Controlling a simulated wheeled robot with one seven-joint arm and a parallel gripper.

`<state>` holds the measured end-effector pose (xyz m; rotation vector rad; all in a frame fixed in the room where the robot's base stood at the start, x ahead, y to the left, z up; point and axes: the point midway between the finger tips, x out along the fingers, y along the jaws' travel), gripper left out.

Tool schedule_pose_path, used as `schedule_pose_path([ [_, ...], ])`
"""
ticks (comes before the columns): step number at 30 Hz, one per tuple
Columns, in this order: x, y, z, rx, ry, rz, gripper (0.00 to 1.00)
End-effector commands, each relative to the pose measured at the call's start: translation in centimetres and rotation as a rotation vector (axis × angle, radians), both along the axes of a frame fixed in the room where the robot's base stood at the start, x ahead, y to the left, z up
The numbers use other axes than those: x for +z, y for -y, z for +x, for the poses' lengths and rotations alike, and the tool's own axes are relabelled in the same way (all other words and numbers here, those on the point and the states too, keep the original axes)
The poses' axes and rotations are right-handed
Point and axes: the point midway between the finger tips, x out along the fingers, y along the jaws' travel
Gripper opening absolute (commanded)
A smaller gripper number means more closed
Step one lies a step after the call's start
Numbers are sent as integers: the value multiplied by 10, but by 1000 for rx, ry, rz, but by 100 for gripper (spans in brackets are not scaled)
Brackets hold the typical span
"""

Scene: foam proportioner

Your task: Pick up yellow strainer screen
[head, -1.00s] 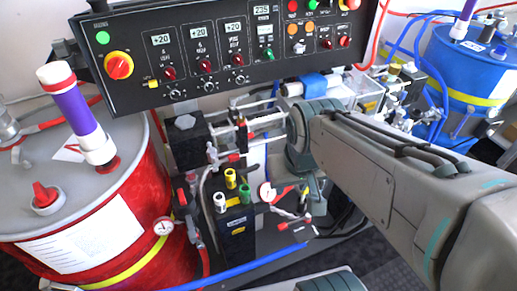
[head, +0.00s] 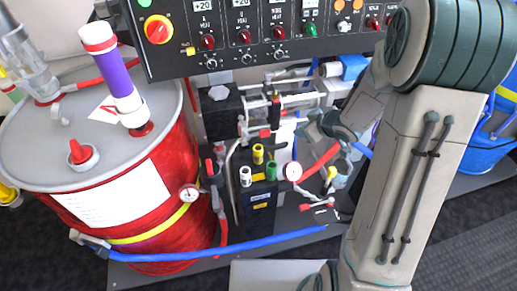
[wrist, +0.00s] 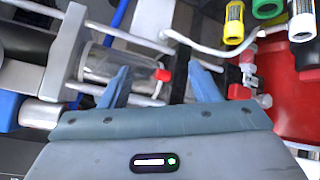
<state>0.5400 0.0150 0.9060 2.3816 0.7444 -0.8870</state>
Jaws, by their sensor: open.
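In the head view my arm hides most of the gripper.
The black block (head: 260,208) sits among pipes, a gauge (head: 293,171) and valves. A red drum (head: 165,200) stands to the left, with a blue hose (head: 215,252) running in front. The control panel (head: 225,50) overhangs behind. A clear cylinder (wrist: 112,65) lies near my fingers.

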Motion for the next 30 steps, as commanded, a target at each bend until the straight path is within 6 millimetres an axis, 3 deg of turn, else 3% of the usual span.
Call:
schedule_pose_path([
  [1,-17,-10,-2,66,-12,45,56],
  [6,-49,-44,-18,261,-40,204,56],
  [13,-64,-66,-33,371,-67,316,56],
  [24,-101,-113,-9,378,-68,321,56],
  [30,-109,-125,-2,376,-66,320,56],
])
